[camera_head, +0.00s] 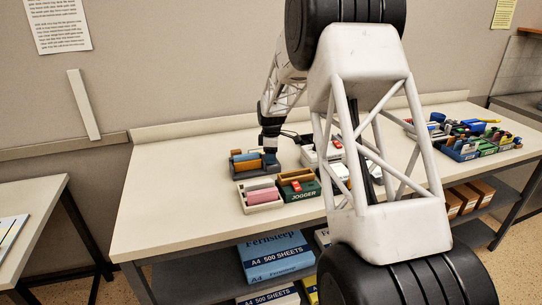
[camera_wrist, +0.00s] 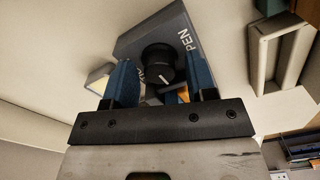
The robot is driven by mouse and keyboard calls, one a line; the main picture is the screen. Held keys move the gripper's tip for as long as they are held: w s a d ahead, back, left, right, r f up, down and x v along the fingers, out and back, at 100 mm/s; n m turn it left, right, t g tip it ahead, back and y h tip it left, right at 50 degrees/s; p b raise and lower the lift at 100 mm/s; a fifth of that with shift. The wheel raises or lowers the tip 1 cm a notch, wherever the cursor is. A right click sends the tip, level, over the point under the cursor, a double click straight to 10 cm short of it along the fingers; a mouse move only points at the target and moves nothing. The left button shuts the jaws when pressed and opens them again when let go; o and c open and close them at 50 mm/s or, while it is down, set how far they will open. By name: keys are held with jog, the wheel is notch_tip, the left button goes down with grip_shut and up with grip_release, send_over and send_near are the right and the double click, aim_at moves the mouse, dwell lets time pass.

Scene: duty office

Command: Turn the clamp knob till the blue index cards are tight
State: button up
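The clamp is a grey block (camera_wrist: 140,42) in the wrist view, with white lettering ending in "PEN" by its knob. The black round knob (camera_wrist: 160,62) has a white pointer line. My gripper (camera_wrist: 162,82) has its two blue fingers apart, one on each side of the knob; whether they touch it is unclear. In the head view the grey clamp (camera_head: 256,174) sits on the table, with a blue piece (camera_head: 245,157), perhaps the cards, above an orange one. My gripper (camera_head: 269,150) is at its right end, where the knob is hidden.
White trays (camera_head: 310,158) stand to the right. Blue bins of stationery (camera_head: 458,152) are farther right. The left tabletop (camera_head: 180,190) is bare.

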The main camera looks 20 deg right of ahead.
jog(key=shift+o, duration=0.3)
jog(key=shift+n, duration=0.5)
jog(key=shift+n, duration=1.1)
notch_tip(320, 180, up, 8)
jog(key=shift+f, duration=0.1)
jog(key=s+r+n+g+y, duration=0.1)
jog(key=s+r+y, duration=0.1)
jog(key=s+r, duration=0.2)
jog(key=shift+s+n+y, duration=0.25)
jog(key=shift+n+y, duration=0.05)
jog(key=shift+y, duration=0.1)
jog(key=shift+d, duration=0.1)
jog(key=shift+w+f+n+t+h, duration=0.2)
jog(key=shift+w+f+n+h, duration=0.2)
jog(key=shift+w+f+h, duration=0.5)
jog(key=shift+w+f+n+t+h, duration=0.2)
jog(key=shift+w+f+n+h, duration=0.25)
jog(key=shift+w+f, duration=0.85)
jog(key=shift+w+r, duration=0.15)
jog(key=shift+r, duration=0.05)
jog(key=shift+f, duration=0.1)
